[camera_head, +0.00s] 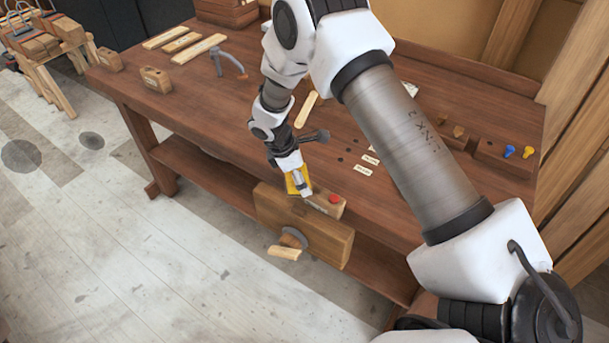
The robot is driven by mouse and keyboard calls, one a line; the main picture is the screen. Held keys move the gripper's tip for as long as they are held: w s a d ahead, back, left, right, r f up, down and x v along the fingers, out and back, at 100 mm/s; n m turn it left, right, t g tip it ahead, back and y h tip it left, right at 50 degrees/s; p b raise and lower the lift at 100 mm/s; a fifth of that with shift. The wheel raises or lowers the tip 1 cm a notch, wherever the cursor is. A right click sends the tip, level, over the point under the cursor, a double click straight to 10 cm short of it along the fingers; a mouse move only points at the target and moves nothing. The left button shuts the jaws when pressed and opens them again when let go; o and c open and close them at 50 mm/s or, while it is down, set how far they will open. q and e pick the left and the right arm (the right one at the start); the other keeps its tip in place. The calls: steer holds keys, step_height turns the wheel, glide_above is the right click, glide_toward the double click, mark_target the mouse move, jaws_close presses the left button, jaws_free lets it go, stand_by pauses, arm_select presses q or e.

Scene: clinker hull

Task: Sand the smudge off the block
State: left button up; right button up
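A light wooden block (325,205) sits at the front edge of the workbench, at the top of the wooden vise (305,228). A red round spot (334,199) shows on its top, near its right end. My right gripper (297,183) points down over the block's left end. It appears shut on a yellow pad (291,186). The pad is at the block's left end, left of the red spot; whether it touches the block is hard to tell. The gripper hides part of the pad and block. No smudge other than the red spot can be made out. My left gripper is out of view.
The workbench (225,110) carries wooden strips (181,42), small blocks (156,79), a grey curved-handled tool (228,64) and white labels (364,169). Blue (509,151) and yellow (528,152) pegs stand at the right. My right arm covers much of the bench's right half.

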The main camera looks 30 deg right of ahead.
mark_target(304, 175)
steer(key=shift+s+d+r+p, duration=0.1)
steer(key=shift+r+p, duration=1.1)
steer(key=shift+r, duration=0.3)
steer(key=shift+s+r+p, duration=0.1)
steer(key=shift+r+p, duration=1.1)
steer(key=shift+r, duration=0.3)
steer(key=shift+w+f, duration=0.1)
step_height(304, 175, up, 2)
steer(key=shift+r+p, duration=0.15)
steer(key=shift+p, duration=0.75)
steer(key=shift+r+p, duration=0.3)
steer(key=shift+r, duration=0.2)
steer(key=shift+s, duration=0.2)
steer(key=shift+w+f, duration=0.15)
